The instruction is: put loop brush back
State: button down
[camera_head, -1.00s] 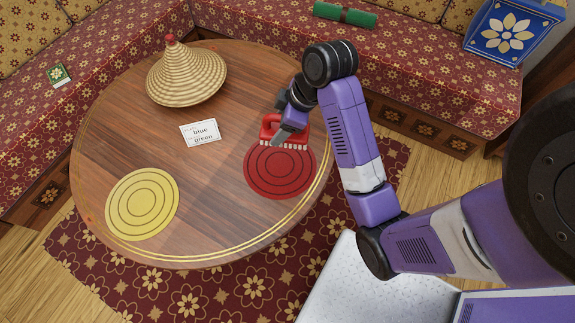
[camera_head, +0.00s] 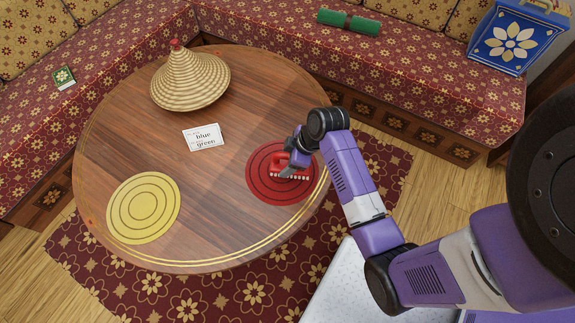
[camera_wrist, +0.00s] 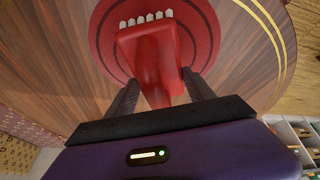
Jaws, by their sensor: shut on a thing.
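A red loop-handled brush (camera_head: 298,158) with a row of pale bristles is over the red ringed mat (camera_head: 262,188) on the round table. My gripper (camera_head: 291,166) is shut on the brush handle. In the wrist view the brush (camera_wrist: 150,50) sits between my two dark fingers (camera_wrist: 158,92), bristles pointing away from the palm, with the red mat (camera_wrist: 203,25) behind it. The bristles show low over the mat's middle; I cannot tell whether they touch it.
The round wooden table (camera_head: 225,225) also bears a yellow ringed mat (camera_head: 143,208), a woven cone lid (camera_head: 190,80) and a white card reading "blue", "green" (camera_head: 203,137). A green roll (camera_head: 349,21), a small green book (camera_head: 63,77) and a blue flowered box (camera_head: 512,40) are on the benches.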

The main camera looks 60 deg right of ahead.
jog(key=shift+f, duration=1.75)
jog(key=shift+c, duration=1.8)
grip_release()
jog(key=shift+f, duration=0.1)
